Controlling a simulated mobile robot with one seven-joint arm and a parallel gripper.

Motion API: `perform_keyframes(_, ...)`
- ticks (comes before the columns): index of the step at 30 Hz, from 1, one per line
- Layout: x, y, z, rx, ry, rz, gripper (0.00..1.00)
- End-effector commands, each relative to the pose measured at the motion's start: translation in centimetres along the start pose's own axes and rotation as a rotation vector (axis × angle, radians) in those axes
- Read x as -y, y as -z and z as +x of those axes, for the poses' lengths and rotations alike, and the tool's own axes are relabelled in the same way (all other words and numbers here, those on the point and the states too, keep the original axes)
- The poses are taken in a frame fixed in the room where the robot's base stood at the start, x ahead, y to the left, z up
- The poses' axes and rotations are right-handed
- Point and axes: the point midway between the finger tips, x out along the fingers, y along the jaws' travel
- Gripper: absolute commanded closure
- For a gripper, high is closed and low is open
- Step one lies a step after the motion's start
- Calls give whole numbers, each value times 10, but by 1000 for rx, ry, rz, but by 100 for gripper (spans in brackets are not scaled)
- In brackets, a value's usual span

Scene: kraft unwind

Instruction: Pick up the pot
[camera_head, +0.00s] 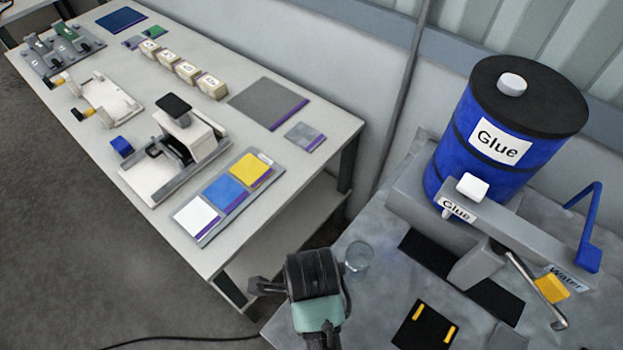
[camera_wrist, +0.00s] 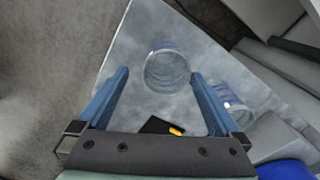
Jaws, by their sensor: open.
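A clear, round glass vessel, which looks like the pot (camera_head: 358,256), stands on the grey bench top beside my gripper (camera_head: 312,278). In the wrist view the pot (camera_wrist: 166,70) shows from above, between and just beyond the tips of my two blue fingers. My gripper (camera_wrist: 160,76) is open, with nothing held. I cannot tell the height gap between the fingertips and the pot. A second clear, bluish-banded vessel (camera_wrist: 235,104) shows beyond the right finger. The fingertips are hidden in the head view.
A blue glue drum (camera_head: 465,150) and grey dispenser beam (camera_head: 500,232) stand right of the pot. A black pad with yellow bars (camera_head: 425,325) lies nearer. A white table (camera_head: 300,205) with fixtures and trays is at left, with a gap between it and the bench.

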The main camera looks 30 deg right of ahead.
Motion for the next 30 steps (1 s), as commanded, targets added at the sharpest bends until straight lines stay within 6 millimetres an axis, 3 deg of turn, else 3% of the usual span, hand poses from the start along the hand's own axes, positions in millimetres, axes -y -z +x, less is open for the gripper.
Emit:
perform_keyframes(6, 1, 0, 35, 0, 0, -2, 0)
perform_keyframes(14, 2, -1, 50, 0, 2, -3, 0)
perform_keyframes(24, 6, -1, 90, 1, 3, -3, 0)
perform_keyframes(30, 6, -1, 95, 2, 6, -3, 0)
